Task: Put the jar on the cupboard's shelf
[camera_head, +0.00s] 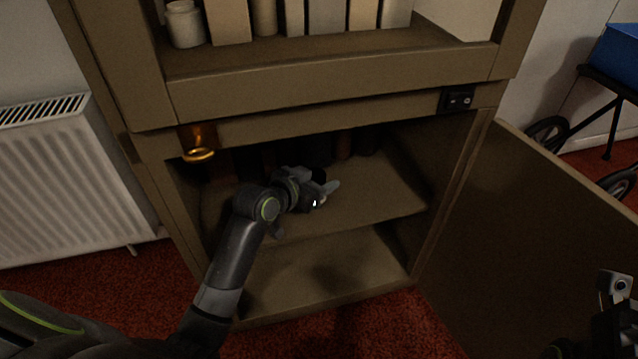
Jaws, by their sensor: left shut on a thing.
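The wooden cupboard (340,93) stands ahead with its lower compartment open. My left gripper (328,190) reaches into this compartment, just above the middle shelf (385,200). It is shut on the jar, which is mostly hidden by the gripper and the dark interior. Whether the jar touches the shelf I cannot tell. My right gripper (616,288) shows only in part at the right edge, outside the cupboard, and its jaws are unclear.
The open cupboard door (550,240) swings out to the right. Dim items stand at the back of the middle shelf; its front right is bare. The bottom shelf (330,275) looks empty. A radiator (70,180) is left.

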